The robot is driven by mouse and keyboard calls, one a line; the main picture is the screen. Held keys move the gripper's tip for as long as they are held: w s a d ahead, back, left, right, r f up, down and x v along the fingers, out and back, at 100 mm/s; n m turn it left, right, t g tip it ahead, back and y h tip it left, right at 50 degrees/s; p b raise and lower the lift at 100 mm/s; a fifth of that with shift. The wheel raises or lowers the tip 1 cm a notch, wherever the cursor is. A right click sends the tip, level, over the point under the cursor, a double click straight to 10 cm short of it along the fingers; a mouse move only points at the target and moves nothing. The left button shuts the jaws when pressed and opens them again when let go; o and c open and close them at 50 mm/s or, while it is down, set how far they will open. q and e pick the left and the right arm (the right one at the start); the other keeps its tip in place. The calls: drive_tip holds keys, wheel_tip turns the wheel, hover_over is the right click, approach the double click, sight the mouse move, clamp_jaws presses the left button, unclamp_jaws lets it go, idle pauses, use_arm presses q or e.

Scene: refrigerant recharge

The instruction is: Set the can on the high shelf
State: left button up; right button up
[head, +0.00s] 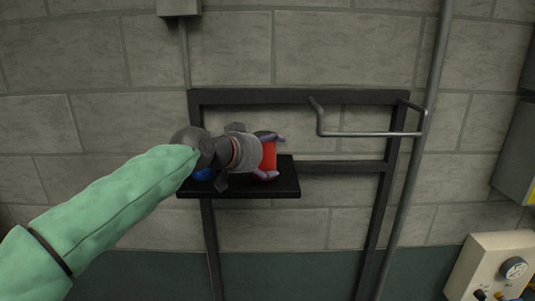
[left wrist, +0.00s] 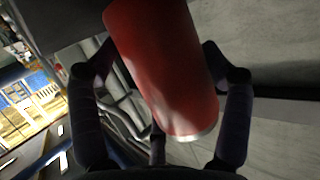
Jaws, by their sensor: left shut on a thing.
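A red can (head: 269,158) is held by my left gripper (head: 272,156) in the head view, in front of the frame and over the right part of the black shelf (head: 275,190). I cannot tell whether the can touches the shelf. In the left wrist view, the can (left wrist: 165,75) looks tilted between the dark fingers, with a pale metal rim at its lower end. My left arm and gripper hide part of the shelf and of the can. My right gripper is not in view.
A blue object (head: 204,174) shows on the shelf's left part, partly behind my wrist. A grey bent bar (head: 370,134) sticks out to the right of the can. A grey pipe (head: 413,180) runs down the wall. A cream box with a gauge (head: 498,266) is at lower right.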

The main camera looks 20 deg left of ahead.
use_arm(q)
drive_tip(key=shift+w+f, duration=0.1)
drive_tip(key=shift+f, duration=0.05)
drive_tip(key=o, duration=1.5)
drive_tip(key=shift+d, duration=0.1)
drive_tip(key=shift+r, duration=0.25)
drive_tip(key=b+v, duration=0.2)
drive_tip(key=v, duration=1)
drive_tip(key=shift+f+b, duration=0.15)
drive_tip(key=shift+b, duration=0.2)
